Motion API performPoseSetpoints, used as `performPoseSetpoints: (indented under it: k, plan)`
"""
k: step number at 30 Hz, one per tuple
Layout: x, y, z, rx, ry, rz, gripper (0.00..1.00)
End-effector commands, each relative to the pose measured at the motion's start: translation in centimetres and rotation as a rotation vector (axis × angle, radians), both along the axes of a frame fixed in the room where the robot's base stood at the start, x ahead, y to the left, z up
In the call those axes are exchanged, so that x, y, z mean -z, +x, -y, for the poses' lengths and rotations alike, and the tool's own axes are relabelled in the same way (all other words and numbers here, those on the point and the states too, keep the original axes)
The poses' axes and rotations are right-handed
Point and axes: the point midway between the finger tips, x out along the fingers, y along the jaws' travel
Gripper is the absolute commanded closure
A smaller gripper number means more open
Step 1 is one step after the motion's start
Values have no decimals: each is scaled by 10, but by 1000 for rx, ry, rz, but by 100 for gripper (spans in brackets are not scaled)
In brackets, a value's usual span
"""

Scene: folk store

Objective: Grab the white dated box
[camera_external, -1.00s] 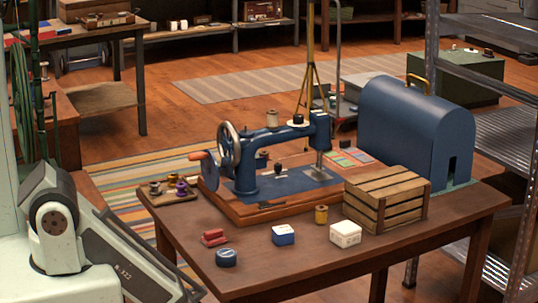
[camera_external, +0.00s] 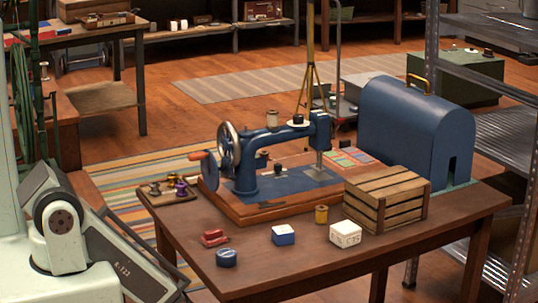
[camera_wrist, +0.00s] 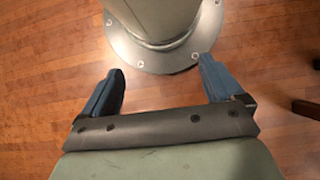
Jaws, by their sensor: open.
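The white box (camera_external: 345,233) with dark printed marks on its side sits on the wooden table, in front of the slatted crate. A blue and white box (camera_external: 283,235) stands to its left, apart from it. My gripper (camera_wrist: 160,88) shows in the wrist view, with its two blue fingers spread apart and nothing between them. It points down over the wooden floor, by a round bolted metal base plate. The white box is not in the wrist view. In the external view my gripper is not visible; only part of my arm shows at lower left, away from the table.
A blue domed case (camera_external: 405,135) stands behind the crate. The table's front strip is clear.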

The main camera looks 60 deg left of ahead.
Motion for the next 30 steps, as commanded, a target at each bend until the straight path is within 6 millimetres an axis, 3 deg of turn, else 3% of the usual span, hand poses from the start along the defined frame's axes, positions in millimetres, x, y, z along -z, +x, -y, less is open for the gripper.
performPoseSetpoints:
  k: [4,8,18,30]
  plan:
    - [4,19,15,31,-15,39,6]
    - [8,46,43,75,-43,100,6]
    - [8,106,140,194,-150,260,6]
    - [-12,155,246,235,-249,390,6]
